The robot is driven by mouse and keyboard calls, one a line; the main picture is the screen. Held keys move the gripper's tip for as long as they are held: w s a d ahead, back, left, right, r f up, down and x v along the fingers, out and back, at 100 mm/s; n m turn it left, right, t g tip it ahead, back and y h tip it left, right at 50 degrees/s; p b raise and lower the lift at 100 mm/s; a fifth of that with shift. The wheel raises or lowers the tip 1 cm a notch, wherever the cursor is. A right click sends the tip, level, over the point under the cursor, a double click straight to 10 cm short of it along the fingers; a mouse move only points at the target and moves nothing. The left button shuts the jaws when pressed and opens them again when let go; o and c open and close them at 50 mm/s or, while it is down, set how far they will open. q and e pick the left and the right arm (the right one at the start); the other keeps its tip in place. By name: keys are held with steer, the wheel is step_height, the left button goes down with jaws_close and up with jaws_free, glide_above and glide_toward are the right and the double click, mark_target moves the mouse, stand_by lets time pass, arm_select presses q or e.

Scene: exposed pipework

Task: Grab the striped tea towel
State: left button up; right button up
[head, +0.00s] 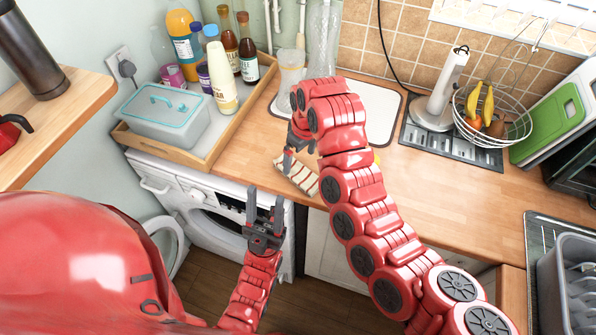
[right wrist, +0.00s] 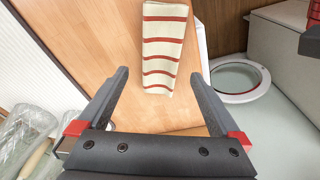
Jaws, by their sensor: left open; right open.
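The striped tea towel (head: 299,176) is cream with dark red stripes and lies folded on the wooden worktop near its front edge. In the right wrist view the towel (right wrist: 165,48) lies ahead of the fingertips, roughly midway between them and apart from both. My right gripper (right wrist: 158,78) is open and empty; in the head view it is at the towel's upper left (head: 296,158), and my right arm hides part of the towel. My left gripper (head: 264,207) is open and empty, in front of the worktop and below the towel in the picture.
A wooden tray (head: 193,166) with a lidded grey box (head: 166,118) and several bottles stands to the left. A washing machine (head: 180,190) with its door open is under the worktop. A wire fruit basket (head: 511,130) stands at the back right.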

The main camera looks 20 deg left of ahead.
mark_target(299, 169)
step_height(299, 169, down, 5)
steer(key=p, duration=0.3)
steer(key=shift+a, duration=0.1)
steer(key=shift+f, duration=0.4)
steer(key=c, duration=1.4)
steer(key=shift+r, duration=0.15)
